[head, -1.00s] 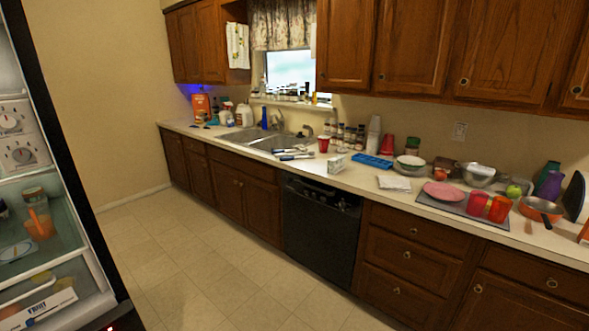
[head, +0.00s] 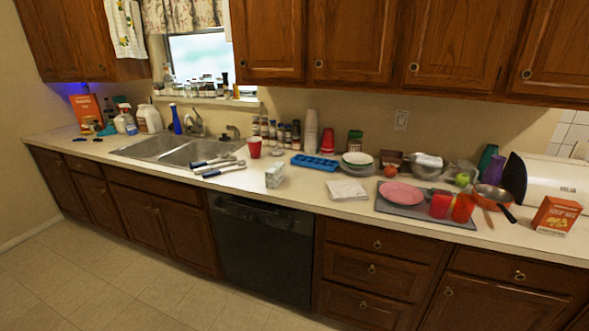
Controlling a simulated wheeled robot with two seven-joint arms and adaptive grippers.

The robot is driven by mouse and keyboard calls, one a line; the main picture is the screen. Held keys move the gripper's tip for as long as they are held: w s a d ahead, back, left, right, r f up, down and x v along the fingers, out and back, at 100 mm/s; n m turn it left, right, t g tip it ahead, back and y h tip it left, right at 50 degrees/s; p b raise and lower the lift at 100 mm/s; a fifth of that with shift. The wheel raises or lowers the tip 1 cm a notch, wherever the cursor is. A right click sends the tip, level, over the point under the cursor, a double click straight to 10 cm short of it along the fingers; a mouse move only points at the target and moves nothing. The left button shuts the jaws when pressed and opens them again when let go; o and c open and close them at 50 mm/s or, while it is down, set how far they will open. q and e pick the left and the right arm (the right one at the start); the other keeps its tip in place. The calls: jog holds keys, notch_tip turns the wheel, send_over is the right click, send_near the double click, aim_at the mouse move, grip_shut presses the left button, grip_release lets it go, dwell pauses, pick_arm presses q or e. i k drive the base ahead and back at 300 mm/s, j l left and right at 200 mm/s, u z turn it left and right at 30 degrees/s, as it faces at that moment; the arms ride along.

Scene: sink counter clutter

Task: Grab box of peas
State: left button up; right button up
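Neither of my grippers is in the head view. A small white and pale green box (head: 275,175) stands upright on the counter near its front edge, right of the sink; it may be the box of peas, but its print is too small to read. An orange-red box (head: 556,215) stands at the right end of the counter. Another orange box (head: 87,113) stands in the far left corner. I cannot read the print on either one. Nothing touches the small pale box.
The sink (head: 190,152) is at left, with blue-handled utensils (head: 217,166) beside it. A blue tray (head: 316,162), a white folded cloth or packet (head: 346,190), a grey mat (head: 425,213) with a pink plate and red cups, and a pan (head: 492,196) crowd the right. The floor (head: 150,295) in front is clear.

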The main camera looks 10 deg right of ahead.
aim_at(274, 175)
jog(key=i+j+z, duration=0.45)
jog(key=i, duration=0.15)
jog(key=i+j+z, duration=0.45)
jog(key=i+l, duration=0.05)
jog(key=i, duration=0.05)
